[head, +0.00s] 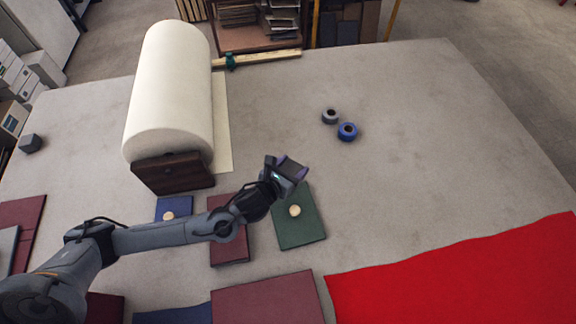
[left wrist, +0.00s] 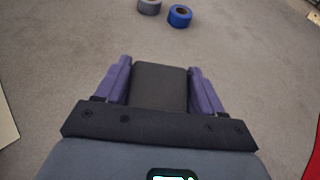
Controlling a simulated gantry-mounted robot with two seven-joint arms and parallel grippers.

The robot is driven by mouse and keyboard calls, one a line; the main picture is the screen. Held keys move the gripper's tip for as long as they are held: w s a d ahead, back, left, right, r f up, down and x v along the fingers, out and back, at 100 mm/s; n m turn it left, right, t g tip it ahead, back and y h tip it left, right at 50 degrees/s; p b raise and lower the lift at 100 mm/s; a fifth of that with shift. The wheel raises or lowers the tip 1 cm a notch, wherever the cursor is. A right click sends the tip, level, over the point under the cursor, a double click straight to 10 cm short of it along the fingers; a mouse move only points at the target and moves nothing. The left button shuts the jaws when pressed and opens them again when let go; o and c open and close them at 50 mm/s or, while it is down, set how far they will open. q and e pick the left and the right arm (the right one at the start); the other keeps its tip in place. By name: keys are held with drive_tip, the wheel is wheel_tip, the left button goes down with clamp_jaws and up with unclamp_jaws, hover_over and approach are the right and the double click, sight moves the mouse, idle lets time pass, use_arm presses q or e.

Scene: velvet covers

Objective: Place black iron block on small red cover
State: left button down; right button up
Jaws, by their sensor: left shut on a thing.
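My left gripper (head: 290,168) reaches over the table from the left, just above the far end of a green cover. In the left wrist view its two purple fingers (left wrist: 160,85) are shut on the black iron block (left wrist: 160,87), a dark, flat-faced block. In the head view the block is hard to tell apart from the gripper. A small dark red cover (head: 230,253) lies flat on the table to the left of the green one, partly hidden by my left arm. My right gripper is not in view.
The green cover (head: 300,235) and a small blue cover (head: 163,205) each bear a pale disc. A bright red cloth (head: 470,280) lies at front right. Grey (head: 330,116) and blue (head: 348,131) tape rolls lie farther back. Table right is clear.

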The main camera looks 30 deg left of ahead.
use_arm(q)
drive_tip(key=w+a+f, duration=0.2)
drive_tip(key=w, duration=0.1)
drive_tip(key=w+a+f, duration=0.1)
drive_tip(key=w+a, duration=0.1)
drive_tip(key=shift+w+f, duration=0.15)
drive_tip(key=shift+f, duration=2.15)
drive_tip(key=c, duration=0.6)
unclamp_jaws()
drive_tip(key=shift+f, duration=0.35)
drive_tip(key=o, duration=0.5)
drive_tip(key=shift+r, duration=0.1)
drive_tip(key=shift+r, duration=0.1)
drive_tip(key=v, duration=1.2)
drive_tip(key=shift+p, duration=0.3)
